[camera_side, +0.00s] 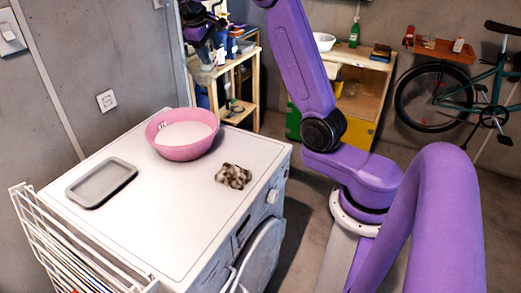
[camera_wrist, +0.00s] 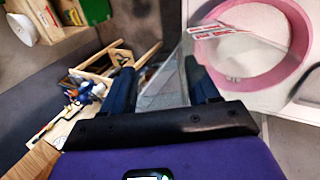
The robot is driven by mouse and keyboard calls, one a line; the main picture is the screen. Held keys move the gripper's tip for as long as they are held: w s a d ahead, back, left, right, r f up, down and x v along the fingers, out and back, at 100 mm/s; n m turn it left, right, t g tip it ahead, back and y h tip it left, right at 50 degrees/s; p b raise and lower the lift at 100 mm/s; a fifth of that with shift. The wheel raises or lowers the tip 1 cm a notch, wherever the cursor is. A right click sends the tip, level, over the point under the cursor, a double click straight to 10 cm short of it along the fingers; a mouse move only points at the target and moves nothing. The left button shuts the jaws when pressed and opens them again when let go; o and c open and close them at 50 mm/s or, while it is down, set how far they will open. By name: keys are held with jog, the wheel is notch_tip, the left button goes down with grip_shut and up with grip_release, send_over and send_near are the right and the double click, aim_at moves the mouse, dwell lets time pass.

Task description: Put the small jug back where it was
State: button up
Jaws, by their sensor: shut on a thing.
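In the wrist view, my gripper (camera_wrist: 163,88) has its two dark fingers on either side of a clear, see-through thing, which looks like the small jug (camera_wrist: 165,92). Its outline is faint, and I cannot make out its handle or whether it is tilted. In the side view, my gripper (camera_side: 204,30) is at the top left, above and behind the white washing machine (camera_side: 150,215), partly cut off by the frame edge. I cannot make out the jug there.
On the machine top are a pink basin (camera_side: 170,151) with whitish contents, a grey tray (camera_side: 101,185) and a mottled brown-white item (camera_side: 233,176). The front middle of the top is clear. A white wire rack (camera_side: 60,245) stands at left. Wooden shelves (camera_side: 240,75) stand behind.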

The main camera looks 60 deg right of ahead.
jog(key=s+a+f+m+y, duration=0.1)
jog(key=s+f+y, duration=0.2)
jog(key=s+f, duration=0.75)
jog(key=s+f+y, duration=0.3)
jog(key=s, duration=1.5)
jog(key=shift+g, duration=0.3)
jog(key=w+d+f, duration=0.2)
jog(key=w+f, duration=0.1)
jog(key=w+d+f, duration=0.3)
jog(key=w, duration=0.1)
jog(key=w+d+f, duration=0.2)
jog(key=w+f, duration=0.1)
jog(key=w, duration=0.1)
jog(key=shift+d+f, duration=0.25)
jog(key=shift+f, duration=1.6)
jog(key=shift+f, duration=0.15)
jog(key=o, duration=1.4)
